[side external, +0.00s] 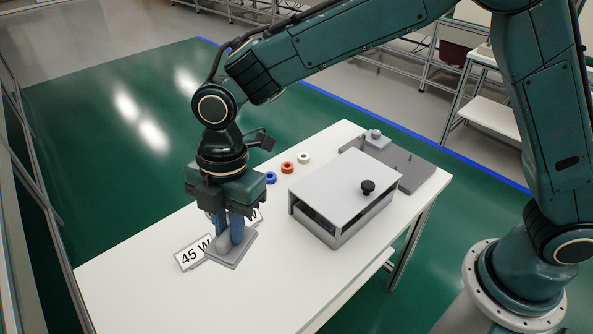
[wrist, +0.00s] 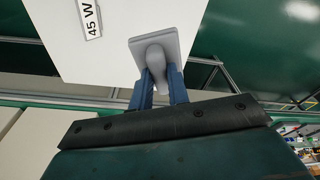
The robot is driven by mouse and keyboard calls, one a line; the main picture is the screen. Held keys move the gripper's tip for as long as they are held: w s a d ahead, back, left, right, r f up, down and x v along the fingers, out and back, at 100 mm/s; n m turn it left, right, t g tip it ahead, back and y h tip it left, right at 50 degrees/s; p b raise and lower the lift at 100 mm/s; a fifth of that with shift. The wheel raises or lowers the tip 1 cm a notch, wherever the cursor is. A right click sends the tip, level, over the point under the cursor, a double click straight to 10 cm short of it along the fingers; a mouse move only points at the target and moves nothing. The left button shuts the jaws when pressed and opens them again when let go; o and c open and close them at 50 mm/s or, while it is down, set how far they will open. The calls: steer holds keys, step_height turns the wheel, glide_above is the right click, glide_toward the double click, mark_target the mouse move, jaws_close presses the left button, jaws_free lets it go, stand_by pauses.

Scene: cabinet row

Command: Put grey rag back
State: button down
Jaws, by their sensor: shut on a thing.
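The grey rag (side external: 236,253) looks like a stiff grey piece with a flat square base and a rounded upright grip. My gripper (side external: 230,232) points down over the near left part of the white table and is shut on that grip with its blue fingers. In the wrist view the grey rag (wrist: 166,46) sits between the finger ends (wrist: 160,76), its base toward the table. I cannot tell whether the base touches the table or hangs just above it.
A grey box-like cabinet with a light top (side external: 340,177) and a black knob (side external: 367,187) stands right of my gripper. Its front side shows a dark gap. Behind it lies a grey plate (side external: 410,168). Blue, red and white rings (side external: 288,168) line the far edge. The table's left end (side external: 130,280) is bare.

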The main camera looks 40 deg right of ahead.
step_height(320, 180, down, 16)
steer(key=shift+r, duration=0.1)
stand_by(0.6)
steer(key=shift+f, duration=2.1)
steer(key=shift+f, duration=0.1)
steer(key=c, duration=1.3)
jaws_free()
steer(key=shift+c, duration=0.2)
step_height(320, 180, up, 12)
steer(key=d, duration=0.1)
steer(key=shift+w+d, duration=0.3)
steer(key=shift+w, duration=0.05)
